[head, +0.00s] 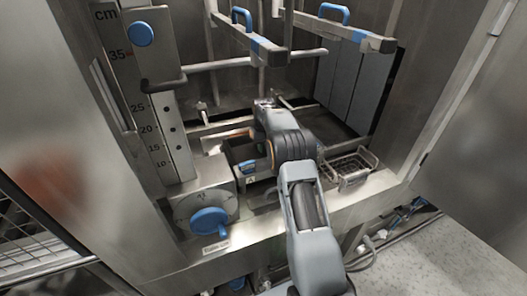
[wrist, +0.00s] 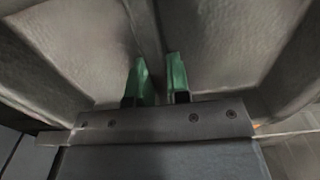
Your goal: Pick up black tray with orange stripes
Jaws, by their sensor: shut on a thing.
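The black tray with orange stripes (head: 243,154) sits low inside the washer opening in the head view, partly hidden behind my arm. Some orange shows along its edge. My gripper (head: 264,103) is at the far end of my arm, over the tray's far side, and is small and partly hidden there. In the wrist view, the green fingertips of my gripper (wrist: 158,82) are close together at a raised ridge between two dark grey hollows of the tray (wrist: 225,50). The gripper is shut on the tray. The exact contact is hard to see.
A wire basket (head: 350,167) stands to the right of my arm. A blue knob (head: 209,222) is on the front left, below a centimetre scale (head: 150,110). Bars with blue handles (head: 332,13) hang above. Metal walls and a front sill enclose the opening.

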